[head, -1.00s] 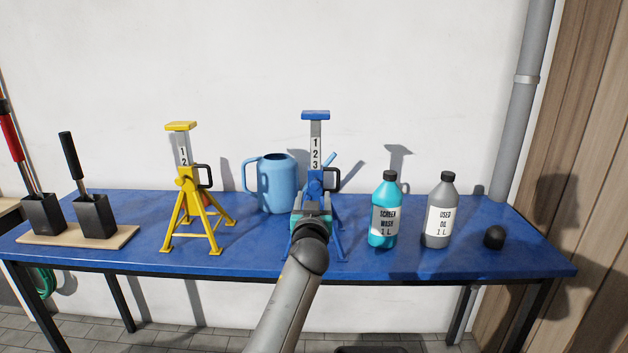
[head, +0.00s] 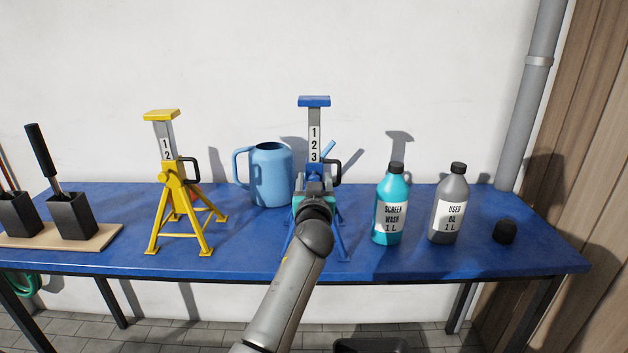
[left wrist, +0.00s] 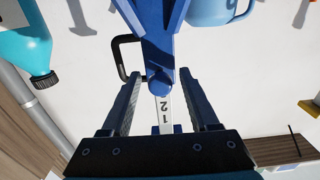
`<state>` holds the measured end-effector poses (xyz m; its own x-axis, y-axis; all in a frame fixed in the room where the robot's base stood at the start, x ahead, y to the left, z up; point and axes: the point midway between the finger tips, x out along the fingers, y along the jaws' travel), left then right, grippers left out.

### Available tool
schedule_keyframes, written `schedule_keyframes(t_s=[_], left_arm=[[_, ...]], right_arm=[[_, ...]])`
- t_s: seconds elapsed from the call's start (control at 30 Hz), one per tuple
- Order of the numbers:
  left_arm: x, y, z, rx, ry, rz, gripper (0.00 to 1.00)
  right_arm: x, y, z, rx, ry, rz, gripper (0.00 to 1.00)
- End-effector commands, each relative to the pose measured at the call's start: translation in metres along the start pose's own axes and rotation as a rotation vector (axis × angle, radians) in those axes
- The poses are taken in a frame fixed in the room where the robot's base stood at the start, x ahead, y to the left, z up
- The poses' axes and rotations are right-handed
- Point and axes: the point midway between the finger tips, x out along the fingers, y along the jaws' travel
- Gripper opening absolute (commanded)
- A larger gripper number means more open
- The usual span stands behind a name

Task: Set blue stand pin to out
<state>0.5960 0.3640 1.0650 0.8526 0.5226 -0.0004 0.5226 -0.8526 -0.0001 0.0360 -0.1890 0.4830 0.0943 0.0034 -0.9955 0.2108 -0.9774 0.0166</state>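The blue stand (head: 314,102) stands upright on the bench, with a raised post marked 1, 2, 3 and a black side handle (head: 337,170). My left arm hides much of its lower body in the head view. My left gripper (head: 314,190) is in front of the stand. In the left wrist view, which is upside down, the left gripper (left wrist: 160,78) is open, its fingers on either side of a round blue knob (left wrist: 158,83) that looks like the stand's pin. Small gaps seem to show beside the knob. My right gripper is not in view.
A yellow stand (head: 175,200) and a blue watering can (head: 270,175) are left of the blue stand. Screen wash (head: 389,205) and used oil (head: 448,205) bottles and a black knob-like object (head: 505,231) are to the right on the blue bench (head: 260,245).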

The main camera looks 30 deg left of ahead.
Motion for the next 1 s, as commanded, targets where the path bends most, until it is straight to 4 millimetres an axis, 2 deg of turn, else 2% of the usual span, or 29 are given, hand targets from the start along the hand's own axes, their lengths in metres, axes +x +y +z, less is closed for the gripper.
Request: schedule_keyframes(t_s=[0.07,0.5,1.0], left_arm=[[0.0,0.0001,0.0,0.0,0.0,0.0,0.51],[0.0001,0.0,-0.0002,0.0,0.001,0.0,0.01],[0.0002,0.0,-0.0006,0.0,0.001,0.0,0.0]], right_arm=[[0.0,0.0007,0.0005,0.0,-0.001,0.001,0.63],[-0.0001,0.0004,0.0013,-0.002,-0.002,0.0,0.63],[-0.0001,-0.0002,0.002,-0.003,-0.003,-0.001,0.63]])
